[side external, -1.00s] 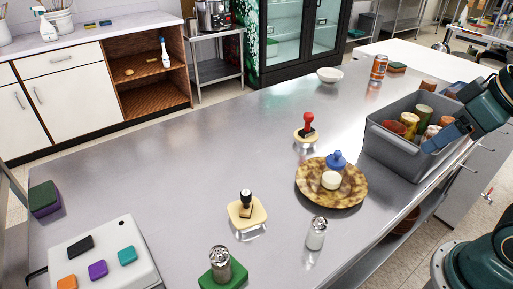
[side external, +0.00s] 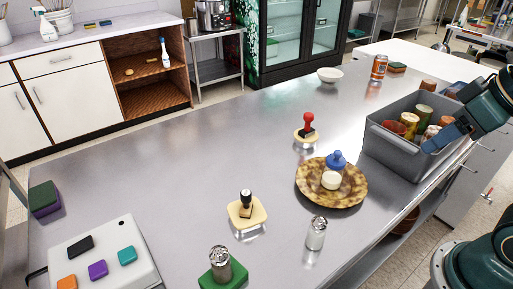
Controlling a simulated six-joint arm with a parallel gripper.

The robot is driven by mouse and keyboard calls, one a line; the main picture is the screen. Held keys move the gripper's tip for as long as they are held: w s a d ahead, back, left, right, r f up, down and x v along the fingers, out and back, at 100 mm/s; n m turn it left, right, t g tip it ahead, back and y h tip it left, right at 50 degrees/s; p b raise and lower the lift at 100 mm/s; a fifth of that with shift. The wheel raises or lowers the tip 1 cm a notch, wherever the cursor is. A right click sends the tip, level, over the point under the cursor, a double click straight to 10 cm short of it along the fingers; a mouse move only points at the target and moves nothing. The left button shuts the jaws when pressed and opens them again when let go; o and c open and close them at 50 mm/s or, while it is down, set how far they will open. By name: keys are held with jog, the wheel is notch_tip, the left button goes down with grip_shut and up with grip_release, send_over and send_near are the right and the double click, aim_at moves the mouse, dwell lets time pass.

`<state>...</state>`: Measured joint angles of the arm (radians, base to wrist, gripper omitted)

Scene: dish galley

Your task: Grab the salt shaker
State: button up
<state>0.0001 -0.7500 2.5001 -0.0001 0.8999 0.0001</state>
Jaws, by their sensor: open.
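A glass shaker with white contents and a metal cap (side external: 316,234), which looks like the salt shaker, stands upright on the steel counter, in front of the brown mottled plate. A second shaker with a metal cap and darker contents (side external: 220,266) stands on a green block at the bottom. My gripper (side external: 436,142) is at the right, over the grey bin's near right side, well away from both shakers. It is open; only part of its blue fingers shows, and I see nothing held in it.
The grey bin (side external: 391,153) holds several jars. The mottled plate (side external: 310,190) carries a blue-knobbed stamp (side external: 336,160) and a pale round piece. A red-handled stamp (side external: 308,125) and a black-handled stamp (side external: 246,205) stand on the counter. A button box (side external: 95,262) is at lower left. The counter's left middle is clear.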

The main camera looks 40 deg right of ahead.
jog(key=shift+o, duration=1.2)
jog(key=n+g, duration=0.6)
jog(key=n, duration=1.3)
send_over(320, 219)
notch_tip(320, 219, down, 9)
jog(key=shift+f, duration=4.3)
